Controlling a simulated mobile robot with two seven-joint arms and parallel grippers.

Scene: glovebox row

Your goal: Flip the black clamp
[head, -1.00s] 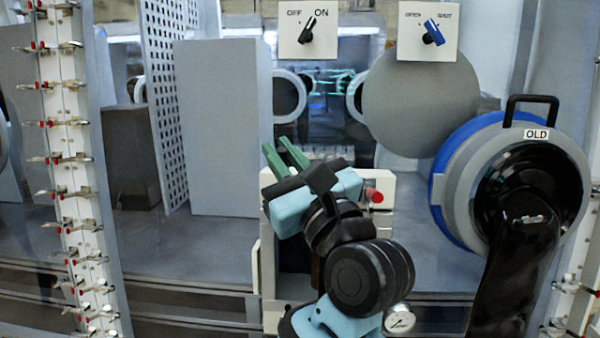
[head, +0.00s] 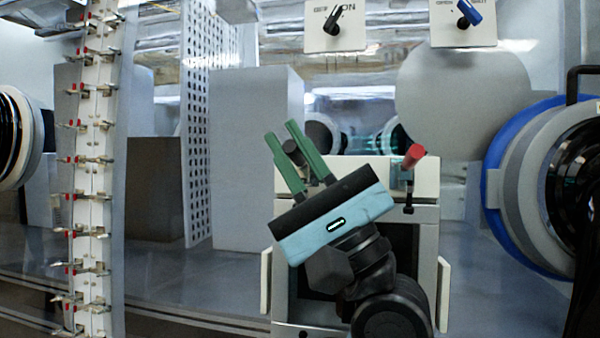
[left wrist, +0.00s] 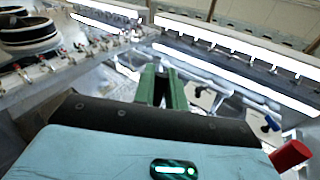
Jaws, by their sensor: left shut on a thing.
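The black clamp (head: 292,150) shows only as a short dark handle between the green fingers, above the left end of a white box's top. The rest of it is hidden behind my gripper. My left gripper (head: 280,131) is shut on this handle, its fingers pointing up and away. In the left wrist view its green fingers (left wrist: 163,75) have a dark thing between them. A similar clamp with a red handle (head: 414,156) is at the box's right end, its handle tilted up. My right gripper is not in view.
A blue-rimmed glove port (head: 497,190) is on the right. A white post with several small red-tipped valves (head: 92,160) is on the left. Two switch plates (head: 336,25) hang above.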

